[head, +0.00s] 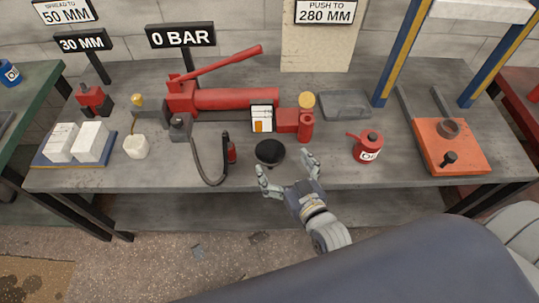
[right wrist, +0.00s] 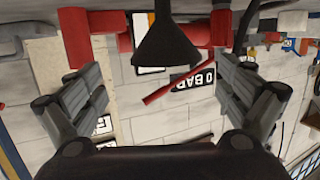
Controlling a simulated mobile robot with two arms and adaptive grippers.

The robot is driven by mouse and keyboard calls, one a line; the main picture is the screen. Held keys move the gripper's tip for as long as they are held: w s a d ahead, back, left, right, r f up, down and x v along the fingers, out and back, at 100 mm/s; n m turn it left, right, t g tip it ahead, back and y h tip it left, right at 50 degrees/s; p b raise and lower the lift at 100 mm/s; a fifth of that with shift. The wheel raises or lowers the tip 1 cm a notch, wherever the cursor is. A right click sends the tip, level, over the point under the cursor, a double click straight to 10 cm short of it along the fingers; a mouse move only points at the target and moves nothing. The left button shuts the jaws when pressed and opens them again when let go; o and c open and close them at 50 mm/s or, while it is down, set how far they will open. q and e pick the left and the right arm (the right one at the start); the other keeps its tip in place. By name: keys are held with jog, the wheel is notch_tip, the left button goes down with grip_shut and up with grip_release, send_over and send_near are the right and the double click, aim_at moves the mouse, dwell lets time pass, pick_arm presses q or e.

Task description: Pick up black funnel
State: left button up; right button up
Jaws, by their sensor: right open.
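The black funnel (head: 270,152) stands mouth up on the grey bench near its front edge, in the middle of the head view. In the right wrist view, which looks upside down, the funnel (right wrist: 166,45) shows at the top centre, ahead of the fingers. My right gripper (head: 289,163) is open at the bench's front edge, with its fingers spread and pointing toward the funnel. In the right wrist view the fingers (right wrist: 166,88) are wide apart with nothing between their pads. My left gripper is not in view.
A red hand pump (head: 235,98) lies behind, its black hose (head: 203,172) left of the funnel. A red cylinder (head: 305,122) and a white box (head: 262,118) stand behind the funnel. A red oil can (head: 367,146) stands to the right. Bench (head: 328,177) is clear between funnel and can.

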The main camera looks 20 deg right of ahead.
aim_at(266, 145)
jog(key=shift+a+f+p+x, duration=0.15)
jog(key=shift+a+p+x, duration=0.05)
jog(key=shift+x, duration=1.4)
jog(key=shift+a+f+p+x, duration=0.15)
jog(key=shift+a+x, duration=0.1)
jog(key=shift+x, duration=1.35)
jog(key=shift+s, duration=0.1)
jog(key=shift+r, duration=0.1)
jog(key=c, duration=1.1)
